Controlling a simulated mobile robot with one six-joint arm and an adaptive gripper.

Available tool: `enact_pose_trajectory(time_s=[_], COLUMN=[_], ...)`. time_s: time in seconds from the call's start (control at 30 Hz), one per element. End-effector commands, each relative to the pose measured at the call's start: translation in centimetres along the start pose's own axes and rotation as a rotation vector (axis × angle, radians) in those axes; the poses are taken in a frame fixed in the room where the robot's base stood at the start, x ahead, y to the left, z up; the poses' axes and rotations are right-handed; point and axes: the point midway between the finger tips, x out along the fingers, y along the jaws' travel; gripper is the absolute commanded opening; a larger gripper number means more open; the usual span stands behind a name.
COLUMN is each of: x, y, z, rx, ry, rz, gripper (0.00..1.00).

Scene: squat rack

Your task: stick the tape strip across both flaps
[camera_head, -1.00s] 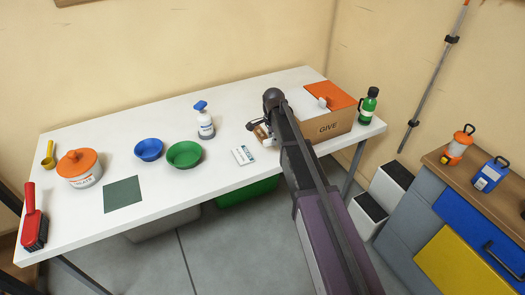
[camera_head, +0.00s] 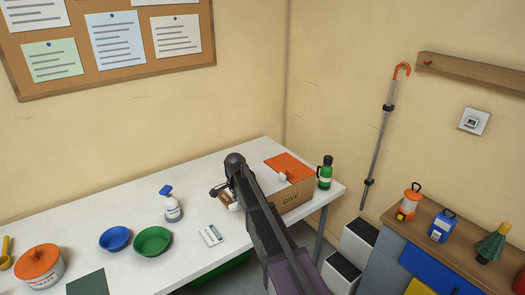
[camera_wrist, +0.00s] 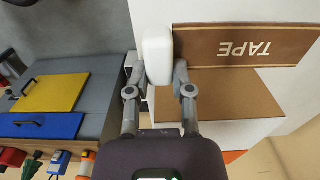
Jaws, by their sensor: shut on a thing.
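The brown tape strip lettered TAPE (camera_wrist: 240,45) extends right from a white rounded tab (camera_wrist: 157,52) in the wrist view. My gripper (camera_wrist: 158,82) is shut on that tab, one finger on each side. In the head view, the strip (camera_head: 228,201) shows partly beside my arm's end, left of the box on the table. The cardboard box marked GIVE (camera_head: 297,198) stands at the table's right end, with an orange panel (camera_head: 288,164) at its top back. A small white piece (camera_head: 283,177) shows on the box top. My arm hides the box's left part, so I cannot tell how both flaps lie.
A white card (camera_head: 211,236), a spray bottle (camera_head: 172,206), a green bowl (camera_head: 153,241) and a blue bowl (camera_head: 115,239) are on the table (camera_head: 205,175) to the left. A cabinet with lanterns (camera_head: 409,203) is at right.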

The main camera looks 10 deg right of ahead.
Motion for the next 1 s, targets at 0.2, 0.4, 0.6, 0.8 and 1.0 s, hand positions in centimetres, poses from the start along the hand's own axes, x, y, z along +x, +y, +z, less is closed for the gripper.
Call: enact_pose_trajectory(time_s=[0.2,0.4,0.6,0.8,1.0], x=[-4.5,-7.7,-11.0,-13.9,-15.6], y=[0.0,0.0,0.0,0.0,0.0], z=[0.0,0.0,0.0,0.0,0.0], rx=[0.0,0.0,0.0,0.0,0.0], ry=[0.0,0.0,0.0,0.0,0.0], rz=[0.0,0.0,0.0,0.0,0.0], gripper=[0.0,0.0,0.0,0.0,0.0])
